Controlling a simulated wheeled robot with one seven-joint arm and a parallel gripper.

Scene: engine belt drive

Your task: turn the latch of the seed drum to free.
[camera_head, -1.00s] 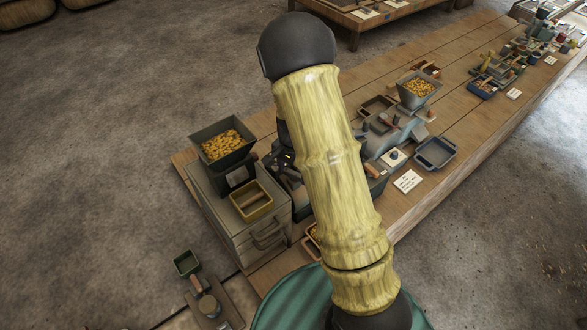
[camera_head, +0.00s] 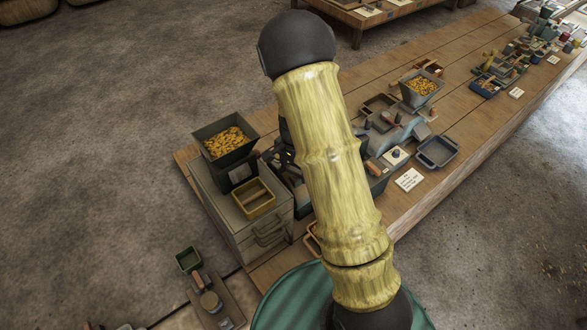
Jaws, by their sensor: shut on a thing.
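My arm crosses the middle of the view and covers much of the work spot. Only a dark part of my gripper (camera_head: 283,157) shows at the left edge of the arm, just right of the seed machine. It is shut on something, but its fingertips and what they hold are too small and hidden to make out. A dark hopper of yellow seeds (camera_head: 227,141) stands over a dark housing (camera_head: 241,172) on a grey cabinet (camera_head: 226,209). I cannot make out the seed drum or its latch, or how the latch is turned.
A yellow tray (camera_head: 254,198) sits on the cabinet in front of the housing. Right of my arm, a second seed hopper (camera_head: 419,90), a grey-blue tray (camera_head: 437,151) and a white card (camera_head: 409,180) are on the long bench (camera_head: 452,186). A small green box (camera_head: 188,259) is at lower left.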

